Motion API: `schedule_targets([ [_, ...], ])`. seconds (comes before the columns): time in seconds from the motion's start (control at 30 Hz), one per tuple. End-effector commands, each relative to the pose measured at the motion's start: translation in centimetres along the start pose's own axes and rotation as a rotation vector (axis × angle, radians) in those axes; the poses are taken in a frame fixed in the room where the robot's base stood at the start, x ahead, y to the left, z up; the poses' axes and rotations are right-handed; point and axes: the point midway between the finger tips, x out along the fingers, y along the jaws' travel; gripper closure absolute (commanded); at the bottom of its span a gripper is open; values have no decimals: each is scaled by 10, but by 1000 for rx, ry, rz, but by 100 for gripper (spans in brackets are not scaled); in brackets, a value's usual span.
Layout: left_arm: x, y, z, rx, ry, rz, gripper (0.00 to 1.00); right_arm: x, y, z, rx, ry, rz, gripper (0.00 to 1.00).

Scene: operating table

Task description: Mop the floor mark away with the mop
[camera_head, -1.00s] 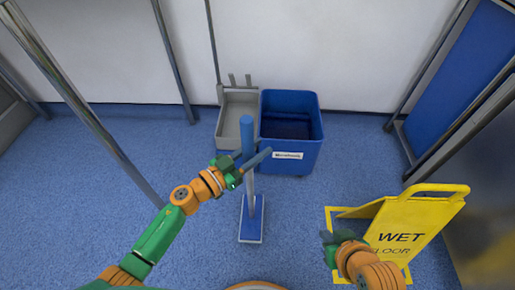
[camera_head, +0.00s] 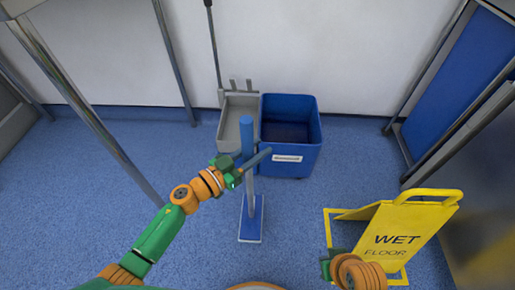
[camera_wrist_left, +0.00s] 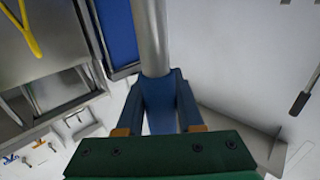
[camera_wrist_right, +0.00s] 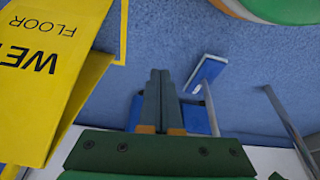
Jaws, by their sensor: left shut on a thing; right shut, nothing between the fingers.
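The mop stands upright on the floor, with a blue grip (camera_head: 247,135), a grey pole and a flat blue head (camera_head: 250,226). My left gripper (camera_head: 254,164) is shut on the handle just below the top. In the left wrist view the grey pole (camera_wrist_left: 153,35) runs out from between the fingers (camera_wrist_left: 162,100). My right gripper (camera_head: 329,262) is empty, low in front of the wet-floor sign. Its fingers (camera_wrist_right: 160,85) are together in the right wrist view, where the mop head (camera_wrist_right: 207,71) also shows. I cannot make out a floor mark.
A yellow wet-floor sign (camera_head: 400,232) stands at the right, over a yellow outline on the floor. A blue bucket (camera_head: 291,150) and a grey bucket (camera_head: 236,118) stand by the wall behind the mop. Metal frame legs (camera_head: 95,120) rise at the left. Floor around the mop head is clear.

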Motion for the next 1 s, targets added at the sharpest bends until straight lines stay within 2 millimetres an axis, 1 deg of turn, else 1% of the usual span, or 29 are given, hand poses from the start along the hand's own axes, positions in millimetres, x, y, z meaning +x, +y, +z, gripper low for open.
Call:
schedule_targets([
  [0.03, 0, 0, -4, 1, 2, 0, 100, 0, 0, 2, 1, -12, 0, 100],
  [0.27, 0, -1, -9, 1, 2, -1, 100, 9, 1, 16, 3, -67, 1, 100],
  [0.53, -1, -3, -17, 0, 2, -1, 100, 26, 1, 23, 2, -77, 2, 100],
  [1.0, -2, -5, -30, 1, 2, -3, 100, 51, 1, 42, -2, -98, 4, 100],
])
